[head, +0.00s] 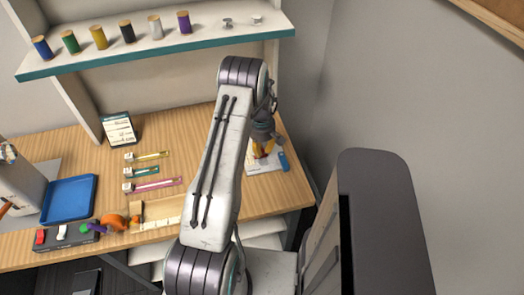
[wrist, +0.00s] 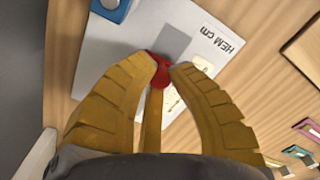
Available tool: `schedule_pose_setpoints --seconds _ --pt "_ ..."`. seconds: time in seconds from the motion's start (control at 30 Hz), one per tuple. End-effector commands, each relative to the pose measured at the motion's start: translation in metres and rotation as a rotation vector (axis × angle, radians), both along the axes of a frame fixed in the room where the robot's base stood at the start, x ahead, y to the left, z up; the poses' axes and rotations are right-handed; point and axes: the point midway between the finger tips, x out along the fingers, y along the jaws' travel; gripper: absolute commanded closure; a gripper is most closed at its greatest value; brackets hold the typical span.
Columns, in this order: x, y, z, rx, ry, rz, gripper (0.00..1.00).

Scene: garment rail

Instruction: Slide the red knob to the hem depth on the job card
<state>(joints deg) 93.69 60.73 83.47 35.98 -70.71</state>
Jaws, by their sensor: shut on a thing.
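The red knob (wrist: 159,76) shows in the wrist view between the tips of my gripper's (wrist: 164,66) yellow fingers, which are shut on it. It sits over a pale plate (wrist: 105,55) printed "HEM cm", with a grey patch beside the knob. The fingers hide part of the plate's scale, so I cannot read the knob's setting. In the head view my gripper (head: 262,151) reaches down onto the plate (head: 262,166) at the bench's right end. The job card (head: 119,130) stands at the back left of the bench; its writing is too small to read.
A blue object (head: 283,161) lies at the plate's edge. Coloured tag strips (head: 150,185), a blue tray (head: 69,200) and an orange round item (head: 113,222) are on the left. A shelf (head: 150,55) with several thread spools hangs above the bench. A wall (head: 400,90) rises at right.

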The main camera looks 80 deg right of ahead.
Motion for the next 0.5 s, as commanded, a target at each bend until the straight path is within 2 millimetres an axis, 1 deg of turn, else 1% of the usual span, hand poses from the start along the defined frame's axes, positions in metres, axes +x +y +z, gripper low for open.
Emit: schedule_pose_setpoints --seconds 0.03,0.17,0.27,0.5 --pt "0.003 -0.007 -0.006 -0.005 0.0 0.002 1.0" --pt "0.007 -0.016 -0.005 -0.005 0.0 0.001 1.0" --pt "0.008 -0.019 -0.003 -0.003 0.0 0.001 1.0" --pt "0.008 -0.018 -0.002 0.001 0.0 0.0 1.0"
